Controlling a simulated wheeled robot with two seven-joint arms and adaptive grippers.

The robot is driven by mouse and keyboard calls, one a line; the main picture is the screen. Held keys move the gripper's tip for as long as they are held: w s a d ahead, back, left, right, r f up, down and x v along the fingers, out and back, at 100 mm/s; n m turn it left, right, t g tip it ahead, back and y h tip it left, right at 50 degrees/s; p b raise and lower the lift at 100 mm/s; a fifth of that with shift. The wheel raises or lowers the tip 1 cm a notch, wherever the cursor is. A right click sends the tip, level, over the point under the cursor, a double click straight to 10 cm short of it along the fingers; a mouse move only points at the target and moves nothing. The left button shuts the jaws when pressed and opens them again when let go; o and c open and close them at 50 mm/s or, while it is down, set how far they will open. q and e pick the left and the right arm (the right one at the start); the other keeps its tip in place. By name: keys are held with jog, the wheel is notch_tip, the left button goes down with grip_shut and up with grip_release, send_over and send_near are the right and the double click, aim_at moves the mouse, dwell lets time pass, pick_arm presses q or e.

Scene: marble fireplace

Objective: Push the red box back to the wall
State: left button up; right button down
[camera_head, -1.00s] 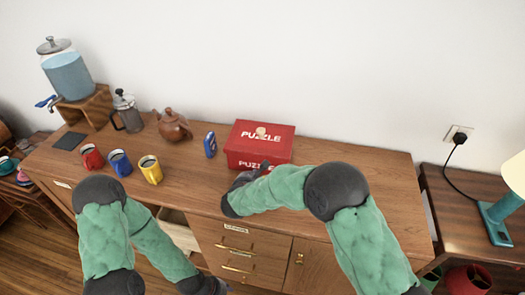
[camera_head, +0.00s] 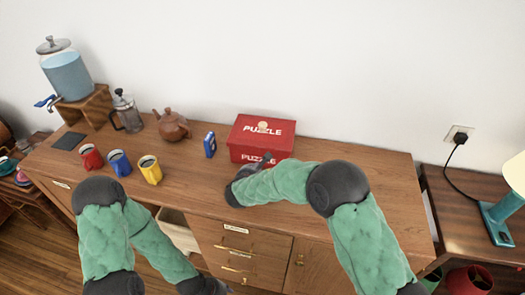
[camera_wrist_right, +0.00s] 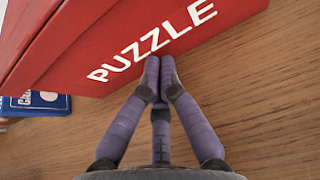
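The red box (camera_head: 280,135), lettered PUZZLE on its lid and front, lies on the wooden sideboard near the white wall. My right gripper (camera_head: 262,163) is at its front side, with its fingers pointing at the front face. In the right wrist view the right gripper (camera_wrist_right: 159,62) has its fingertips together with nothing between them, against the lower part of the front of the red box (camera_wrist_right: 110,50). My left gripper (camera_head: 215,289) is low in front of the sideboard, at the bottom edge of the head view; its fingers do not show clearly.
A small blue box (camera_head: 210,145) stands just left of the red box. A teapot (camera_head: 173,125), a French press (camera_head: 127,112) and red, blue and yellow mugs (camera_head: 150,170) are farther left. The sideboard top (camera_head: 365,170) to the right is clear. A drawer (camera_head: 178,230) is open.

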jog(key=shift+w+d, duration=0.2)
jog(key=shift+w, duration=0.4)
jog(key=shift+w+d, duration=0.15)
jog(key=shift+w, duration=0.4)
jog(key=shift+s+a+b, duration=0.1)
jog(key=shift+s+a, duration=0.15)
jog(key=shift+s, duration=0.55)
jog(key=shift+s+a+b, duration=0.15)
jog(key=shift+s+a, duration=0.15)
jog(key=shift+s, duration=0.55)
jog(key=shift+s+a+b, duration=0.1)
jog(key=shift+s+a, duration=0.15)
jog(key=shift+s, duration=0.55)
notch_tip(320, 180, up, 8)
jog(key=p, duration=0.5)
